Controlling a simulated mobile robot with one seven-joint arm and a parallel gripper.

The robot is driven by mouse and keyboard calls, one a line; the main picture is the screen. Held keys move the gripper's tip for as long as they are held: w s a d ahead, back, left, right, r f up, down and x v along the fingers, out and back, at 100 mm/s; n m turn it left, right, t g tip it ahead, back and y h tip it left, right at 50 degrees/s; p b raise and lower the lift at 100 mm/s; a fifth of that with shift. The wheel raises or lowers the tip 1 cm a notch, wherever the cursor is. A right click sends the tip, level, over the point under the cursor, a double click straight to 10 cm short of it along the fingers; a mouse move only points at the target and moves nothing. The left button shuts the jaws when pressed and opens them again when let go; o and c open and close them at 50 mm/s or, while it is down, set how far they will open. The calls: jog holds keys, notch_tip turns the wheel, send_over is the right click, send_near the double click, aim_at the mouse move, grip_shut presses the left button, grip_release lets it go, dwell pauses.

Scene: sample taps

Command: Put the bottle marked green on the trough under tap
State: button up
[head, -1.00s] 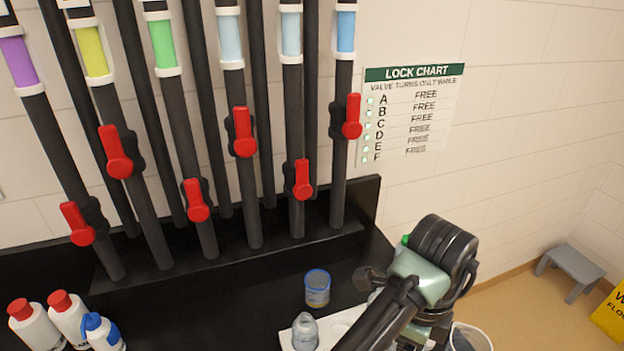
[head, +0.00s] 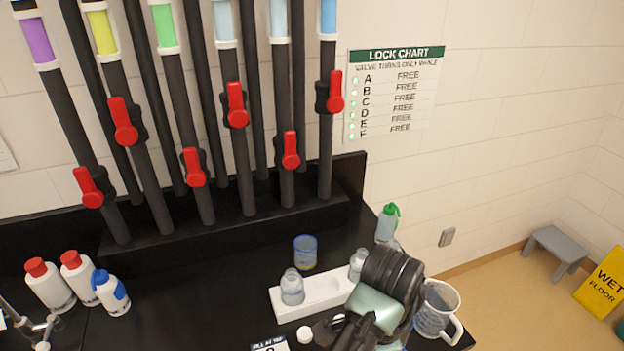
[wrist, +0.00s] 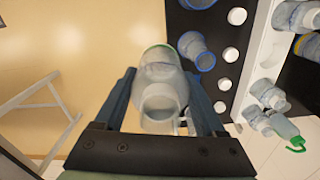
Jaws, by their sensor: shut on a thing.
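My gripper (wrist: 160,82) is shut on a clear bottle (wrist: 158,100) with a green band (wrist: 156,50) in the wrist view. A finger lies on each side of it. In the head view my arm hides most of the gripper, and I cannot make out the held bottle there. The black trough (head: 235,226) runs along the wall below the row of black tap pipes. The pipes carry coloured bands, one of them green (head: 164,25), and red valve handles (head: 236,104). I see no bottle standing on the trough.
A white rack (head: 325,290) holds clear bottles (head: 292,288). Behind it stand a blue-rimmed vessel (head: 305,253) and a green-topped wash bottle (head: 387,222). A jug (head: 437,308) is at right. White bottles (head: 78,272) stand at left. The counter between is clear.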

jog(key=s+a+f+n, duration=0.7)
jog(key=a+f+n, duration=0.15)
jog(key=n, duration=0.75)
notch_tip(320, 180, down, 10)
jog(key=b, duration=1)
jog(key=shift+a, duration=0.35)
jog(key=shift+a, duration=0.15)
